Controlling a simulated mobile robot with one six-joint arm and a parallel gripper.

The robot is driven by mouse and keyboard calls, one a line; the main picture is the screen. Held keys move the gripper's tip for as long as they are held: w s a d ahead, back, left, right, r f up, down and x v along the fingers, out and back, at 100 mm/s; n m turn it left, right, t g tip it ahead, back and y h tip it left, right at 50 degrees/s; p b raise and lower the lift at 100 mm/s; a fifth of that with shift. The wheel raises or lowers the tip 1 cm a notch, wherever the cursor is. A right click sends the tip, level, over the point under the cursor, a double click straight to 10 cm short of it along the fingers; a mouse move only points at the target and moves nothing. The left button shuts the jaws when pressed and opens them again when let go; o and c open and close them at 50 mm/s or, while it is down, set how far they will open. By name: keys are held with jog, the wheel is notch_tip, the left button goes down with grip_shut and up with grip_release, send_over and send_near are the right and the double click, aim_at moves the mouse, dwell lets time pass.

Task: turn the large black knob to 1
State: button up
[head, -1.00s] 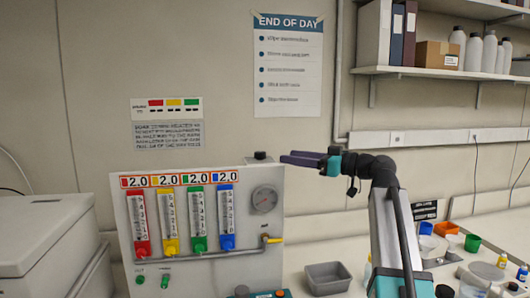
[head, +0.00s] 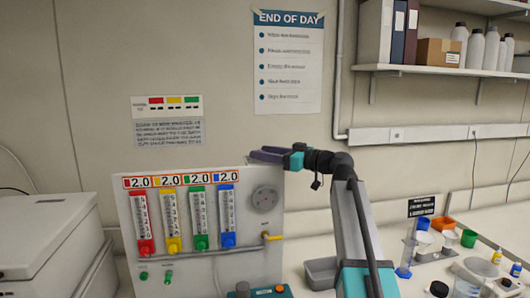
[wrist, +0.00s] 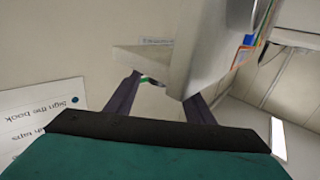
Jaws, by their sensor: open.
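A dark round knob (head: 242,289) shows at the bottom edge of the head view, beside a teal unit with a red button; its lower part is cut off. Another black knob-like top (head: 440,289) shows at the lower right. I cannot tell which is the large black knob, and no pointer or numbers are readable on either. My gripper (head: 258,156) is open, its purple fingers at the top edge of the gauge panel (head: 150,262). In the wrist view the fingers (wrist: 163,92) stand apart, with a pale panel edge between or behind them.
The panel carries several coloured flow tubes (head: 198,218), a round gauge (head: 265,199) and a yellow-handled valve (head: 272,237). A grey tray (head: 320,273) is right of it. Cups, bottles and a blue-based cylinder (head: 404,262) crowd the right bench. A white box (head: 45,240) stands left.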

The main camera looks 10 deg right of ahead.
jog(key=c, duration=1)
